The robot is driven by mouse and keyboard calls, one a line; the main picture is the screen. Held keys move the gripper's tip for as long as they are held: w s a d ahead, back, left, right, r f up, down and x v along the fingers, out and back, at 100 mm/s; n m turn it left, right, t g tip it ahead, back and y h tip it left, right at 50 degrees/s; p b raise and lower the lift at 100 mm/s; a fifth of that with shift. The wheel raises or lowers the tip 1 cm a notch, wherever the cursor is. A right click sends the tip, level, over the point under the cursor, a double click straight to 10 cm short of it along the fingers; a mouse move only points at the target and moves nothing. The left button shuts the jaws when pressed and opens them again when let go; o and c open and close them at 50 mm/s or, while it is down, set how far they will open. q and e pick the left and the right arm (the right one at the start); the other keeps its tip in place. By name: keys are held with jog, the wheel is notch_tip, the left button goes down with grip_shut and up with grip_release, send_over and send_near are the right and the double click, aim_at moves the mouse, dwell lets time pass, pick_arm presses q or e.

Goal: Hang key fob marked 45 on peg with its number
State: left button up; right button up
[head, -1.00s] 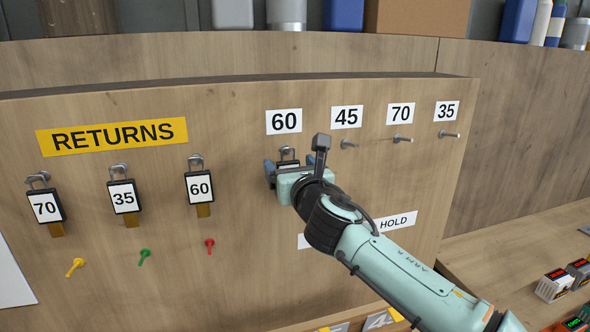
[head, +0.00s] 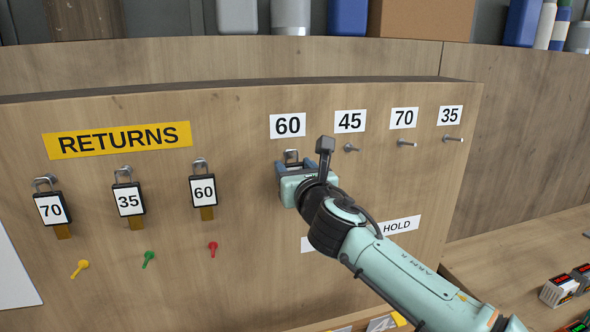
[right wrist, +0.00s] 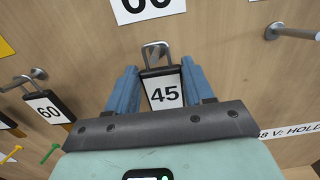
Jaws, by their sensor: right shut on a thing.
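The fob marked 45 (right wrist: 164,92) is between the blue fingers of my right gripper (right wrist: 159,80), which is shut on it. In the head view my right gripper (head: 295,167) is at the board just below the 60 label (head: 287,126), and only the fob's metal loop (head: 291,155) shows above the fingers. The loop is at the peg place under 60; I cannot tell whether it is still around that peg. The peg under the 45 label (head: 350,121) is bare (head: 351,148), to the right of the gripper. My left gripper is not in view.
Bare pegs stick out under 70 (head: 406,143) and 35 (head: 453,139). Fobs 70 (head: 52,209), 35 (head: 129,201) and 60 (head: 203,190) hang under the RETURNS sign (head: 118,140).

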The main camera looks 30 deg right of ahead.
jog(key=shift+r, duration=0.15)
dwell(0.3)
jog(key=v, duration=0.2)
jog(key=r+v, duration=0.1)
jog(key=v, duration=0.1)
jog(key=shift+s+r, duration=0.1)
jog(key=shift+s, duration=0.25)
dwell(0.4)
jog(key=shift+v, duration=2.55)
